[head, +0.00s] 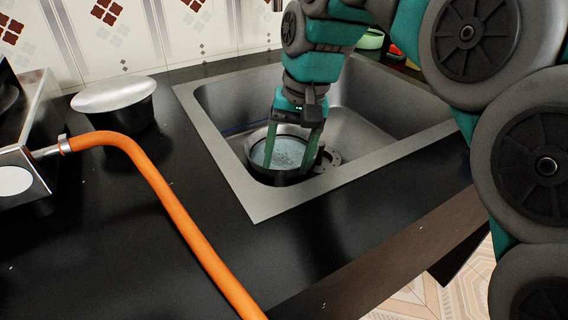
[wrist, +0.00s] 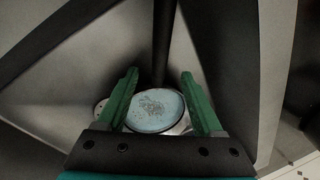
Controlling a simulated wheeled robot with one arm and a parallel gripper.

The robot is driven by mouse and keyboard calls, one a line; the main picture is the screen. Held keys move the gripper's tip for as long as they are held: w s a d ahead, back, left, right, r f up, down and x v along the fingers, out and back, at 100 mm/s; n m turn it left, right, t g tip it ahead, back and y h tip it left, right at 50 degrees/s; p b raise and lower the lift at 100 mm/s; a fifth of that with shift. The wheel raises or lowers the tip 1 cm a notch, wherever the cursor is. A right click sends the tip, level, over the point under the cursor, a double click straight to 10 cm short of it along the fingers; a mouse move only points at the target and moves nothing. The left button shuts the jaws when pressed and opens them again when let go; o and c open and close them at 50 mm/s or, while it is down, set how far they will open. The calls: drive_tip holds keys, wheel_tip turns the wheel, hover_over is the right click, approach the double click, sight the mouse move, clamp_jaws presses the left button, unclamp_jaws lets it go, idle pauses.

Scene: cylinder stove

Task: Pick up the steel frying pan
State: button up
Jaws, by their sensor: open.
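A round pan (head: 283,152) with a dark rim and a pale blue, speckled inside sits in the sink, near its front left corner. I take it for the frying pan. In the wrist view its pale round inside (wrist: 156,110) shows between my fingers, and a dark bar, apparently its handle, runs up from it. My gripper (head: 288,165) points down over the pan with its green fingers apart, one towards each side. In the wrist view my gripper (wrist: 160,75) is open with nothing clamped. I cannot tell whether the fingertips touch the pan.
The steel sink (head: 245,195) has raised walls around the pan. A dark pot with a pale lid (head: 113,95) stands on the left counter. An orange hose (head: 165,195) runs across the black counter (head: 110,240) from the stove (head: 22,165). Green and red items lie behind the sink.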

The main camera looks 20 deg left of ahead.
sight(282, 182)
drive_tip(key=shift+s+a+f+p, duration=0.1)
drive_tip(key=shift+a+f, duration=0.1)
drive_tip(key=shift+f, duration=1.05)
drive_tip(key=shift+a+f+p, duration=0.1)
drive_tip(key=shift+a+f, duration=0.1)
drive_tip(key=shift+f, duration=1.05)
drive_tip(key=shift+s+a+f+p, duration=0.1)
drive_tip(key=shift+a+f, duration=0.1)
drive_tip(key=shift+f, duration=1.05)
clamp_jaws()
drive_tip(key=shift+r, duration=0.1)
